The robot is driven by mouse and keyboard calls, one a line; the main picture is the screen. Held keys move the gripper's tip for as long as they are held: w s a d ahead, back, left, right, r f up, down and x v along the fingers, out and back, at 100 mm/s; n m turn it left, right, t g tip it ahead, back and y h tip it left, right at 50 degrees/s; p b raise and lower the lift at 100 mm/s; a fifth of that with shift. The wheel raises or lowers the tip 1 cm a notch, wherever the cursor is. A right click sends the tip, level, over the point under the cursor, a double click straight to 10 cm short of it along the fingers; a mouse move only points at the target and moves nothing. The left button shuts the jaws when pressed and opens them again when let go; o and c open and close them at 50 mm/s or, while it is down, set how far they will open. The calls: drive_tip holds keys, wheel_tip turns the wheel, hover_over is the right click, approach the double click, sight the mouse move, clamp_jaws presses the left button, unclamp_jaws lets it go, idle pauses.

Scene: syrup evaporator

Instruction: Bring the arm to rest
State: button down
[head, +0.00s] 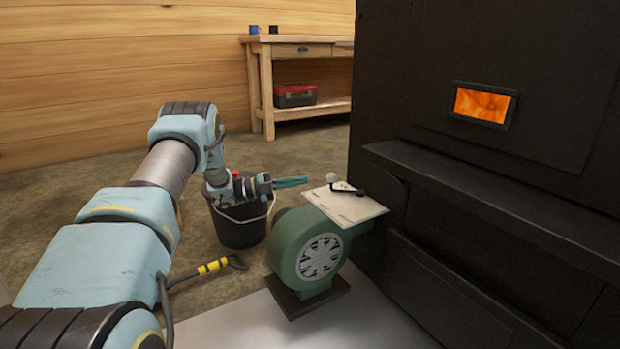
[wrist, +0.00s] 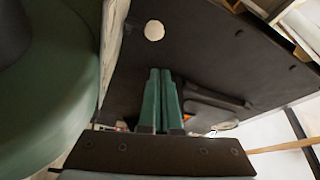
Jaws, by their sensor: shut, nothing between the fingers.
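My arm reaches forward from the lower left in the head view, bent at the elbow. My gripper (head: 304,181) points right, its green fingers together and empty. It is a short way left of a pale plate with a dark lever and a light round knob (head: 333,177) on top of a green blower (head: 312,245). In the wrist view my gripper (wrist: 161,72) shows its two fingers side by side, with nothing between them. The knob (wrist: 154,30) shows beyond the fingertips there. I cannot tell exactly how far the fingers are from the knob.
A black bucket (head: 240,226) stands under my wrist, left of the blower. A large black evaporator firebox (head: 430,160) with a glowing window (head: 482,105) fills the right. A wooden workbench (head: 300,50) with a red toolbox (head: 295,95) stands at the back. Floor left of the bench is clear.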

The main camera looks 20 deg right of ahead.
drive_tip(key=w+a+r+n+t+y+p, duration=0.35)
drive_tip(key=w+a+r+n+t, duration=0.25)
drive_tip(key=w+r+n+t, duration=0.45)
drive_tip(key=s+a+r+n+t+y+p, duration=0.2)
drive_tip(key=a+r+n+t+y, duration=0.25)
drive_tip(key=a+n+y, duration=0.65)
drive_tip(key=s+a+r+n+g+y+p, duration=0.15)
drive_tip(key=s+a+n+g+y, duration=0.35)
drive_tip(key=s+a, duration=0.8)
drive_tip(key=s+a+n+g+p, duration=0.3)
drive_tip(key=s+n+g, duration=0.3)
drive_tip(key=s, duration=1.9)
wheel_tip(320, 180, up, 37)
drive_tip(key=w+n+t+p, duration=0.1)
drive_tip(key=p, duration=3.6)
drive_tip(key=shift+a+r+h+p, duration=0.2)
drive_tip(key=shift+h+p, duration=0.1)
drive_tip(key=shift+h, duration=0.15)
